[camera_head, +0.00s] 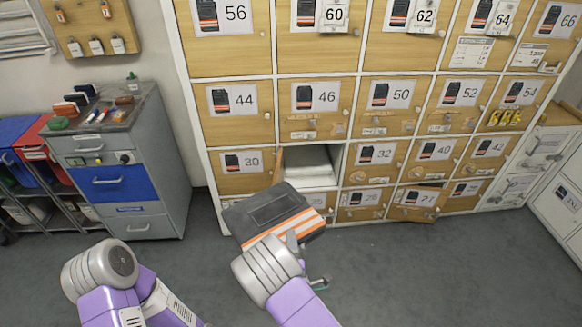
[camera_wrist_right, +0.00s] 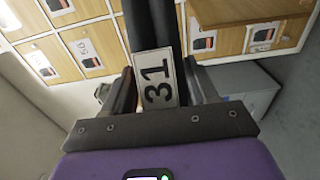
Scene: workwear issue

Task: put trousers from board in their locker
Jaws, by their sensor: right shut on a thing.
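Folded dark grey trousers (camera_head: 265,213) with orange and pale stripes are held by my right gripper (camera_head: 292,240), in front of the lockers. In the right wrist view, the gripper (camera_wrist_right: 162,90) is shut on a dark part, with a white tag (camera_wrist_right: 157,78) reading 31 between its fingers. An open locker (camera_head: 312,163) sits between doors 30 and 32; its inside is pale. The trousers are below and left of this opening, apart from it as far as I can tell. My left arm shows at the lower left, but its gripper is out of view.
Numbered wooden lockers surround the opening; door 27 (camera_head: 415,203) looks slightly ajar. A grey cabinet (camera_head: 120,165) with a blue drawer stands left, with small items on top. A wooden board (camera_head: 92,25) with hanging tags is above it. Grey floor (camera_head: 400,270) is clear at right.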

